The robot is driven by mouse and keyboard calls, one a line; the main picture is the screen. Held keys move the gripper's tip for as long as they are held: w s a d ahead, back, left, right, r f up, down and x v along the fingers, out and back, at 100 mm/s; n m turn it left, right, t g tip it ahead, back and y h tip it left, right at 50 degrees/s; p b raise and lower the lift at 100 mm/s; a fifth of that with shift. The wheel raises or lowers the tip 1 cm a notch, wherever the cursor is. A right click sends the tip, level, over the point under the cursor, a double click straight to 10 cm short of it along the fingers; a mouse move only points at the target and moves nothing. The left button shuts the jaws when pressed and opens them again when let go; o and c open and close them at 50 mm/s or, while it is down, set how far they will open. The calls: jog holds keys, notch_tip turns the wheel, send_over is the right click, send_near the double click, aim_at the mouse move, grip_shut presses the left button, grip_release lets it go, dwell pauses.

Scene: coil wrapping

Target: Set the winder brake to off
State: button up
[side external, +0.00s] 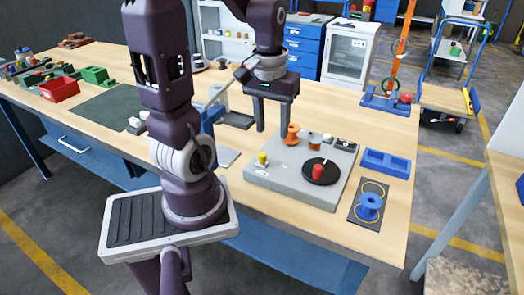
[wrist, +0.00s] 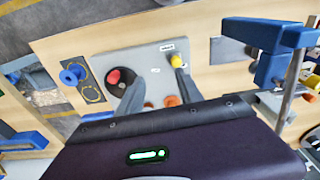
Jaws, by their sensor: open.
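The winder is a flat grey base (side external: 272,177) on the wooden bench. It carries a yellow knob (side external: 262,159) near its left edge, a black disc (side external: 331,173) with a red knob (side external: 318,170), an orange spool-like part (side external: 291,134) and a brown cylinder (side external: 315,139). The wrist view shows the yellow knob (wrist: 176,60) by small white labels and the red knob (wrist: 114,76) on the disc. I cannot tell which part is the brake, and the labels are too small to read. My gripper (side external: 272,127) is open and empty, pointing down above the back left of the base; its fingers also show in the wrist view (wrist: 161,92).
Right of the winder are a blue tray (side external: 386,163) and a dark mat with a blue spool (side external: 369,206). An orange post (side external: 403,45) stands behind on a blue base. A blue fixture (wrist: 265,40) with a metal rod stands beside the winder.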

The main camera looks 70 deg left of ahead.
aim_at(262, 154)
jog(key=a+f+n, duration=0.1)
jog(key=s+a+f+n, duration=0.1)
jog(key=a+f, duration=0.1)
jog(key=shift+s+a+g+h, duration=0.2)
jog(key=shift+a+g+h, duration=0.1)
jog(key=shift+g, duration=0.1)
notch_tip(262, 154, down, 7)
grip_shut()
dwell(1.1)
